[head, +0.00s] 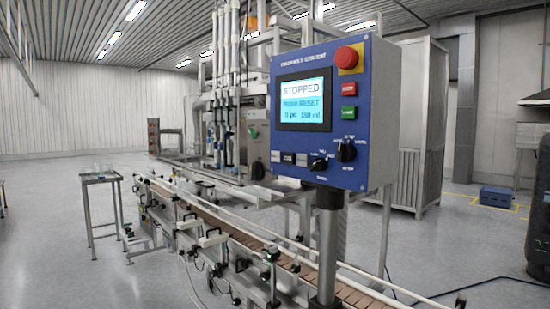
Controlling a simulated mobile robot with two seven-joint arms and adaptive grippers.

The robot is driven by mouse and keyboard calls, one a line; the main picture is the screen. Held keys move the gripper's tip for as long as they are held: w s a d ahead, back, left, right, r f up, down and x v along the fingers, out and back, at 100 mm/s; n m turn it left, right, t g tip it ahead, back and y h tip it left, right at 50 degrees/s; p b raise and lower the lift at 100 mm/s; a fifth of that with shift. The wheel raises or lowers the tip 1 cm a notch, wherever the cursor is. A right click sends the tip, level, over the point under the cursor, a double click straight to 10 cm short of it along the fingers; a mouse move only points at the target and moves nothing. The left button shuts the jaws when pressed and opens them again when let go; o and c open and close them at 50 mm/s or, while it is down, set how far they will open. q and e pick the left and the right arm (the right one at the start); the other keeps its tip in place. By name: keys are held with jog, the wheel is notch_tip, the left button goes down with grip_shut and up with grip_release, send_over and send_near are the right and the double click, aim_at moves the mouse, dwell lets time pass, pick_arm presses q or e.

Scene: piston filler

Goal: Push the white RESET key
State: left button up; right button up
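A row of small keys lies under the screen. Neither of my grippers is in view.
The panel also bears a red mushroom button (347,57), a red key (349,89), a green key (348,115) and two black knobs (346,151) (319,163). A conveyor (210,218) with rails runs below and behind it. A small glass-topped table (100,178) stands left.

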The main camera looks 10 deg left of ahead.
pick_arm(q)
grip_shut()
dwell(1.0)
